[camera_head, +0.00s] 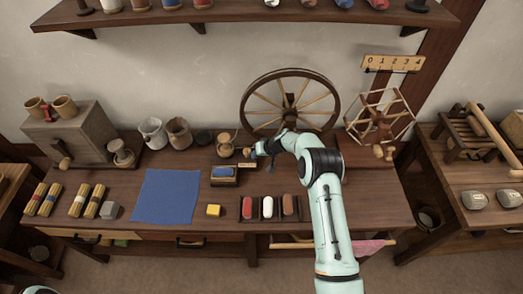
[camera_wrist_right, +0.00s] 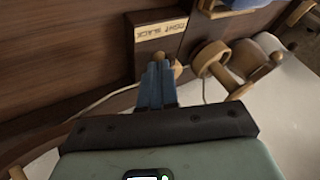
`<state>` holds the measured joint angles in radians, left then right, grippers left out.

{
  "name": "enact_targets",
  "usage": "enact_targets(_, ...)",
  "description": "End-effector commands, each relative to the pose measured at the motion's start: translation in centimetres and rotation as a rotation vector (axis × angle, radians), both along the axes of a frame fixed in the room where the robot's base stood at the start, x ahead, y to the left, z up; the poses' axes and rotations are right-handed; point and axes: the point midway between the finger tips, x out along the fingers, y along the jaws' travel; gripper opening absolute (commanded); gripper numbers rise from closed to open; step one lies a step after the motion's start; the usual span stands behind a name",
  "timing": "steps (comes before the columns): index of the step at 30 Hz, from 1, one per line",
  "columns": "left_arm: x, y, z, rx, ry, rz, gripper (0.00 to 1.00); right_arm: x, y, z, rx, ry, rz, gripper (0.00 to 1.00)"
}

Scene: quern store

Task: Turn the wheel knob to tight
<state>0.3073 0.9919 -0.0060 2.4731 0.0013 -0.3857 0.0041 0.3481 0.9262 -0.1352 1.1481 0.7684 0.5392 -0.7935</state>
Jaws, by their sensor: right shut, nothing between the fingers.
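The spinning wheel (camera_head: 290,105) stands upright at the back of the bench. In the right wrist view, a small round wooden knob (camera_wrist_right: 159,57) sits at the lower edge of a wooden plate (camera_wrist_right: 162,33) lettered TIGHT and SLACK. My right gripper (camera_wrist_right: 157,70) has its blue fingers together, tips right at the knob and partly covering it. I cannot tell whether they touch it. In the head view, my right gripper (camera_head: 256,151) is in front of the wheel's left side. My left gripper is out of view.
A skein winder (camera_head: 380,118) stands right of the wheel. A shelf (camera_head: 230,15) hangs above.

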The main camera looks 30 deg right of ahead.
Motion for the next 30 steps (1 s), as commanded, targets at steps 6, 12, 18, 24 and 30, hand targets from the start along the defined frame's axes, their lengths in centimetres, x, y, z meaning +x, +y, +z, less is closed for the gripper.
enact_targets(6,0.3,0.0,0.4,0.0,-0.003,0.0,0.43,0.6,0.3,-0.9,-0.002,-0.001,0.0,0.0)
enact_targets(12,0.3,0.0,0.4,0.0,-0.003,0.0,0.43,0.6,0.3,-1.0,-0.001,0.0,0.0,0.0)
enact_targets(18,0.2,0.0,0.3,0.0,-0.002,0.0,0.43,0.6,0.4,-1.0,-0.001,-0.001,-0.005,0.0)
enact_targets(24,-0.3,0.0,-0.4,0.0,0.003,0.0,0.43,0.5,0.6,-1.1,-0.001,0.0,-0.046,0.0)
enact_targets(30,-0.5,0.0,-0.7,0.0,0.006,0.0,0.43,0.5,0.7,-1.0,-0.001,-0.001,-0.074,0.0)
